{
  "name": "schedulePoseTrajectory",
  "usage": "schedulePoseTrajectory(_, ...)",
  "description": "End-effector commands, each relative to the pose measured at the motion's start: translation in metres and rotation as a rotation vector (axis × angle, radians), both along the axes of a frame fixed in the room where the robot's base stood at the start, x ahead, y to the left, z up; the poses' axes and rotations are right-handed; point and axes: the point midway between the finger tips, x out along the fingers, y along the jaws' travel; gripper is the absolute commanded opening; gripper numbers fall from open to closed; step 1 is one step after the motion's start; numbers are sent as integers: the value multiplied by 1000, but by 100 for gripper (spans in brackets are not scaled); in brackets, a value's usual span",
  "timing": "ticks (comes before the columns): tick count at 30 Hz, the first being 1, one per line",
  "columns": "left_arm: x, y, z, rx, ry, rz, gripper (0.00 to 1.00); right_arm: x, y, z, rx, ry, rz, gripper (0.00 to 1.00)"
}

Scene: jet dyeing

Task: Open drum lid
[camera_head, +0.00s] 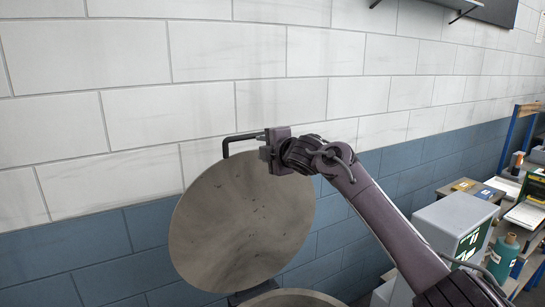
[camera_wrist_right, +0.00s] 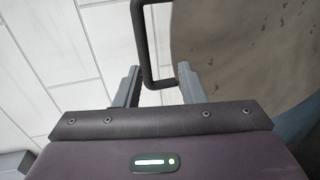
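The round grey drum lid (camera_head: 240,225) stands raised, tilted up steeply above the drum (camera_head: 290,298), whose rim just shows at the bottom edge. A dark bar handle (camera_head: 232,138) sticks out at the lid's upper edge. My right gripper (camera_head: 268,146) is at this handle, beside the top of the lid. In the right wrist view the two fingers of my right gripper (camera_wrist_right: 157,80) are apart, with the handle (camera_wrist_right: 143,45) reaching between them and clear space around the bar. The lid (camera_wrist_right: 240,50) fills the right of that view. My left gripper is not in view.
A white and blue block wall (camera_head: 130,130) stands close behind the lid. To the right are a grey box (camera_head: 450,225) with a green panel, a teal bottle (camera_head: 503,257) and a cluttered bench. The space left of the lid is clear.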

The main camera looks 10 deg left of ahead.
Motion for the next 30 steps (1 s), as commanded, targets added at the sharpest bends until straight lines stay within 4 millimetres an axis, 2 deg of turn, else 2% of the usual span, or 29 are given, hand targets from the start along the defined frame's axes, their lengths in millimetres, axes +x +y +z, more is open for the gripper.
schedulePoseTrajectory(1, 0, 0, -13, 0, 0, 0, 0, -4, -5, -6, -2, -4, 0, 36)
schedulePoseTrajectory(3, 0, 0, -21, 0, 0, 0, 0, -11, -9, -3, -3, -6, -1, 36)
schedulePoseTrajectory(12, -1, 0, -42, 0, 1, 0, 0, -40, -29, 6, -2, -3, 1, 36)
schedulePoseTrajectory(18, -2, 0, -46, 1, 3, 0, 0, -48, -35, 10, -4, -2, 0, 36)
schedulePoseTrajectory(30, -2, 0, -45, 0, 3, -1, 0, -48, -35, 11, -4, 0, 0, 36)
